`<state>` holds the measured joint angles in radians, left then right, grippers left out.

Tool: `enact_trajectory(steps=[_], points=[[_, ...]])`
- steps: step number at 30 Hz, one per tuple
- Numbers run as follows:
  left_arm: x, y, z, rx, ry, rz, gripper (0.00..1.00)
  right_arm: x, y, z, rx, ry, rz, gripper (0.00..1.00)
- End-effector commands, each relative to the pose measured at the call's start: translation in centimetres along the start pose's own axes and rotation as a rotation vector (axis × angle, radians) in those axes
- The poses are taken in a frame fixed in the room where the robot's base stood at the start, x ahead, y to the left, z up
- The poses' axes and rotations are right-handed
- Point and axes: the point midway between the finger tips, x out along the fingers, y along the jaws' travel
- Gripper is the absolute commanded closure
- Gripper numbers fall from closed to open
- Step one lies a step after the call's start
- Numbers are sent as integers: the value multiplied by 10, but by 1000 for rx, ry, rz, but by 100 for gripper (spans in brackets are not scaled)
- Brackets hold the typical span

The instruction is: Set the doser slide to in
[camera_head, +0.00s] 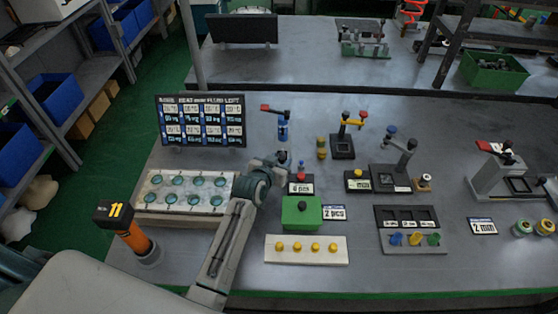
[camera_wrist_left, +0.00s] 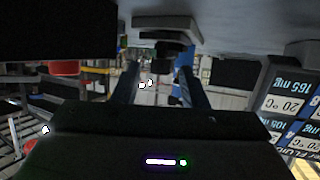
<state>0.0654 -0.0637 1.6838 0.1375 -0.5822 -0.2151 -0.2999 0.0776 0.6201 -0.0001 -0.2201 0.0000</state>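No part in view is clearly marked as the doser slide. A small block with a red front, a dark knob and a "6 pcs" label (camera_head: 300,187) stands at mid-table. A green box (camera_head: 301,212) with a black knob on top stands just in front of it, beside a "2 pcs" card (camera_head: 334,213). My left gripper (camera_head: 283,159) is above and behind the small block, close to its knob. In the left wrist view its two fingers (camera_wrist_left: 156,86) are apart, with a dark knob-like part (camera_wrist_left: 166,50) beyond them; contact cannot be told. My right gripper is out of view.
A lever valve on a blue post (camera_head: 282,128) stands just behind the left gripper. A panel of readouts (camera_head: 201,120) and a pale tray with round wells (camera_head: 184,192) are to the left.

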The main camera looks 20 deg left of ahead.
Motion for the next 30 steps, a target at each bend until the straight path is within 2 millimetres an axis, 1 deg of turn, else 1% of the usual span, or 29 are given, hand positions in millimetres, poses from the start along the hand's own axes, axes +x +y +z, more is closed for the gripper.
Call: enact_trajectory(steps=[1, 3, 5, 6, 11, 13, 18, 22, 25, 30], points=[[0, 0, 0, 0, 0, 0, 70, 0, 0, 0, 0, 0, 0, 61], [0, 0, 0, 0, 0, 0, 84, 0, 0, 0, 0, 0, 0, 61], [0, 0, 0, 0, 0, 0, 96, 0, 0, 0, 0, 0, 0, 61], [0, 0, 0, 0, 0, 0, 100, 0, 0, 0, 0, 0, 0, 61], [0, 0, 0, 0, -1, 0, 100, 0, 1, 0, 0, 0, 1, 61], [4, -2, -2, 1, 0, 0, 100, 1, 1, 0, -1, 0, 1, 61], [29, -12, -12, 2, 1, 0, 100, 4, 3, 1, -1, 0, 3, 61], [43, -19, -17, 2, 0, 0, 100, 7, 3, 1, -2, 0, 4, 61], [48, -21, -19, 1, 0, 0, 100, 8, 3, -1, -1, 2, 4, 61], [48, -22, -21, 1, 2, 0, 100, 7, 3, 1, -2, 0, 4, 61]])
